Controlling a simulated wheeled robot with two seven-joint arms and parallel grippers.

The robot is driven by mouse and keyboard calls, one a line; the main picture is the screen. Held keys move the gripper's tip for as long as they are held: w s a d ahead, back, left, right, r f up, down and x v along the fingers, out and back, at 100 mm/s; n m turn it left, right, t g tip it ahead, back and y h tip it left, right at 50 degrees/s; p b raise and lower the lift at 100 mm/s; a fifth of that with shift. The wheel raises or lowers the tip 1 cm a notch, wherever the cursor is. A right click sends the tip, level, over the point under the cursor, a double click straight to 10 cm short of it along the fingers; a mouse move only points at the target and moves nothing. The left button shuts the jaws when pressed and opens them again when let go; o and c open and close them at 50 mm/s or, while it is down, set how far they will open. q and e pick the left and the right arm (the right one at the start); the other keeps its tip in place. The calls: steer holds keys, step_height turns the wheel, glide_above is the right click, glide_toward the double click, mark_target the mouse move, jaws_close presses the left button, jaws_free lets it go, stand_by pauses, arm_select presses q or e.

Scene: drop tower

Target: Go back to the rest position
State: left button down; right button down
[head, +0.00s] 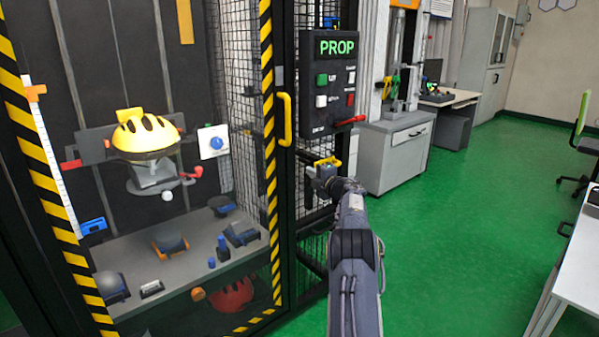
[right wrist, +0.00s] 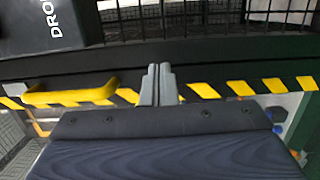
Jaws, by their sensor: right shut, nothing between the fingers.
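My right gripper (head: 322,180) is at the end of my raised arm, in front of the cage frame beside the drop tower's door. In the right wrist view its two grey fingers (right wrist: 158,84) are pressed together with nothing between them. The yellow door handle (head: 285,119) is up and to the left of the gripper in the head view. A yellow handle (right wrist: 70,94) shows left of the fingers in the wrist view, apart from them. My left gripper is not in view.
A black control box (head: 335,80) reading PROP hangs above my right gripper. Behind the tower door, a yellow helmet (head: 146,133) sits on a carriage. A grey cabinet (head: 393,155) stands behind, and a white table (head: 577,262) is at right. Green floor (head: 470,225) between is clear.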

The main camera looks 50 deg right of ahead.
steer(key=s+a+r+m+g+h, duration=0.2)
steer(key=s+r+m+h, duration=0.4)
steer(key=r+m, duration=0.5)
steer(key=s+a+r+m+g+y, duration=0.1)
steer(key=s+a+m+g, duration=0.3)
steer(key=a, duration=0.5)
steer(key=s+a+f+m+g+y, duration=0.15)
steer(key=s+a+f+y, duration=0.6)
steer(key=a, duration=0.75)
steer(key=s+a+f+g+y, duration=0.2)
steer(key=s+a+f, duration=0.2)
steer(key=s+a, duration=0.85)
steer(key=s+a+f+g+y, duration=0.2)
steer(key=s+a+f+y, duration=0.35)
steer(key=a, duration=1.15)
step_height(320, 180, up, 15)
steer(key=s+h+p, duration=0.1)
steer(key=s+p, duration=0.1)
steer(key=p, duration=1.4)
steer(key=shift+s+p, duration=0.15)
steer(key=shift+p, duration=0.15)
